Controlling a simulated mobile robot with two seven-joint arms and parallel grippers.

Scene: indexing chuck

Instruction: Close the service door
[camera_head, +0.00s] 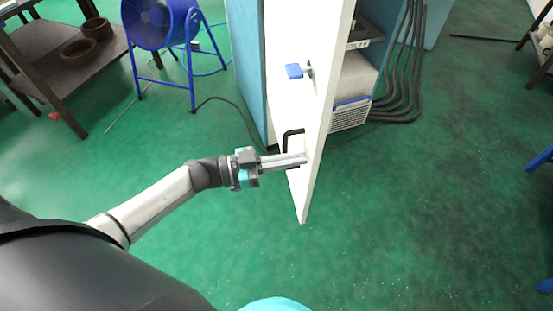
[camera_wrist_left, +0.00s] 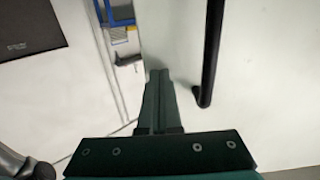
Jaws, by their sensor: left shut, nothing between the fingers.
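The white service door (camera_head: 312,115) stands open, seen nearly edge-on in the head view, in front of a blue cabinet. In the left wrist view the shut fingers (camera_wrist_left: 158,80) point at the door panel (camera_wrist_left: 255,110), left of the black handle (camera_wrist_left: 212,50). My right gripper is not in view.
The cabinet (camera_head: 247,60) has equipment and a bundle of black hoses (camera_head: 405,70) right of the door. A blue fan (camera_head: 160,25) on a stand and a brown workbench (camera_head: 65,65) stand at the left. The green floor (camera_head: 400,220) is clear at the right front.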

